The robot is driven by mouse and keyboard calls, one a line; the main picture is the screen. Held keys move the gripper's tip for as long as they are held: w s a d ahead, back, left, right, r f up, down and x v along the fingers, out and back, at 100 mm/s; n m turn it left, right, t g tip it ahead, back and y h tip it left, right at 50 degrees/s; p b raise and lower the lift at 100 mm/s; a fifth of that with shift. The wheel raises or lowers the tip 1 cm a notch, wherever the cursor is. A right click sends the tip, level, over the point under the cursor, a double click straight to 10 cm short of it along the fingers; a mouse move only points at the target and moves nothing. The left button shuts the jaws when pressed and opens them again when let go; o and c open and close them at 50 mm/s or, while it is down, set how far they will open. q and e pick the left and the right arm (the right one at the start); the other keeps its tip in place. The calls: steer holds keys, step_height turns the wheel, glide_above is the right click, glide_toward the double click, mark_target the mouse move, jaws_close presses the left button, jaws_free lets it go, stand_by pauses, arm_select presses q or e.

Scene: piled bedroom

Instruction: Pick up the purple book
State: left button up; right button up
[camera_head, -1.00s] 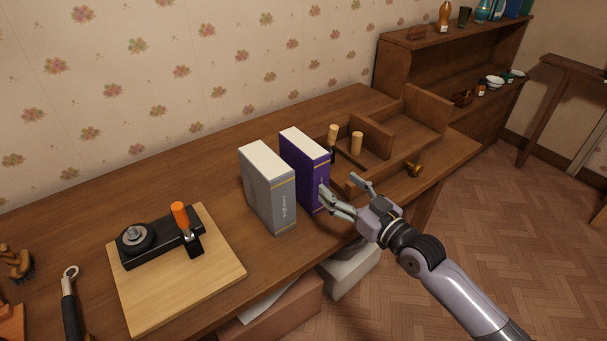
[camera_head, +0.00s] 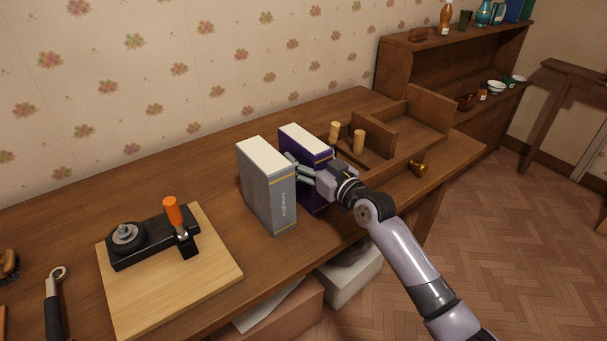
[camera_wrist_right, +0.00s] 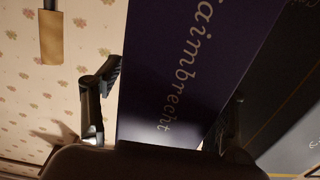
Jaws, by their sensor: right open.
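The purple book (camera_head: 316,195) stands upright on the wooden desk, just right of the grey book (camera_head: 268,194). My right gripper (camera_head: 303,170) is at the book's front edge, open, with its fingers on either side of the book. In the right wrist view the purple book (camera_wrist_right: 190,65) fills the middle between two fingers. One finger (camera_wrist_right: 97,100) shows left of it with a gap; the other is dark and partly hidden on the right, between the purple book and the grey book (camera_wrist_right: 285,100). My left gripper does not show.
A wooden board (camera_head: 215,271) with a black tool bearing an orange handle lies left. A wooden divided tray (camera_head: 397,138) with wooden-handled items stands right of the books. A brass knob (camera_head: 417,168) lies near it. Bare desk lies behind the books.

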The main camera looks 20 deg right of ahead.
steer(key=shift+r, duration=0.1)
steer(key=shift+c, duration=0.4)
jaws_close()
stand_by(0.4)
steer(key=shift+d+r, duration=0.1)
steer(key=shift+r, duration=0.05)
